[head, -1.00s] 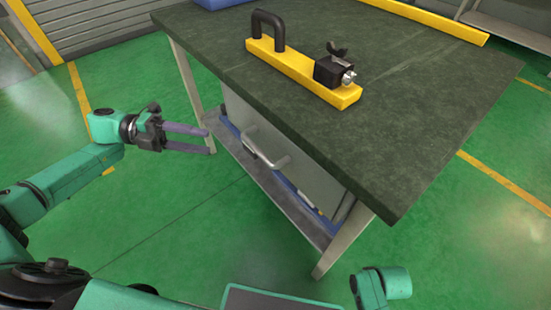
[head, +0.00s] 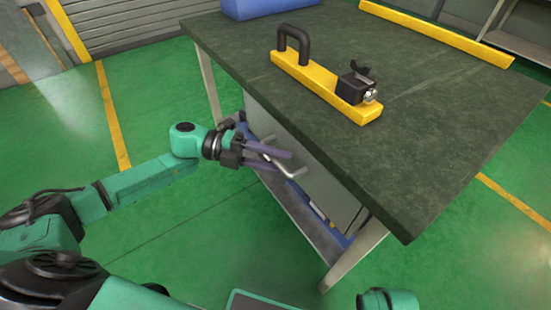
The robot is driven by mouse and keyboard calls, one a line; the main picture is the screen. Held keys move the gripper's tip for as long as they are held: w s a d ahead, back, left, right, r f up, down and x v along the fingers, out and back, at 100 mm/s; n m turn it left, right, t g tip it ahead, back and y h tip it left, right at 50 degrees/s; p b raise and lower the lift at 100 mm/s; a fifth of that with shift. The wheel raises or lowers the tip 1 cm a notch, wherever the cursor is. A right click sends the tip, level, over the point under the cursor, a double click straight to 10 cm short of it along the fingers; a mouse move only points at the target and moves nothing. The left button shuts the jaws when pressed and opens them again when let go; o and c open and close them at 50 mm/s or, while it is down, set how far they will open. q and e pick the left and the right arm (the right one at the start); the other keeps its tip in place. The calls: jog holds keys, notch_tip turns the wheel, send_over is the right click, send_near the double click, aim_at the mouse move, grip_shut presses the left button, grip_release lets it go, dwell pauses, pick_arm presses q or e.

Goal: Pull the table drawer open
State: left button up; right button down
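The table (head: 440,130) has a dark top, and its grey drawer (head: 320,175) sits under the near left edge. The drawer looks shut. Its metal bar handle (head: 292,170) sticks out from the front. My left gripper (head: 281,160) is at the handle, with its two purple-grey fingers apart, one above the other. The fingers overlap the handle in this view; I cannot tell whether they touch it. Part of the handle is hidden behind the fingers. My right gripper is out of view; only a piece of my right arm shows at the bottom.
A yellow bar tool with a black handle (head: 325,85) lies on the table top. A blue box (head: 265,8) stands at the far edge. A lower shelf (head: 310,225) and table legs are below the drawer. The green floor before the table is clear.

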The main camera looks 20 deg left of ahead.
pick_arm(q)
grip_shut()
dwell(1.2)
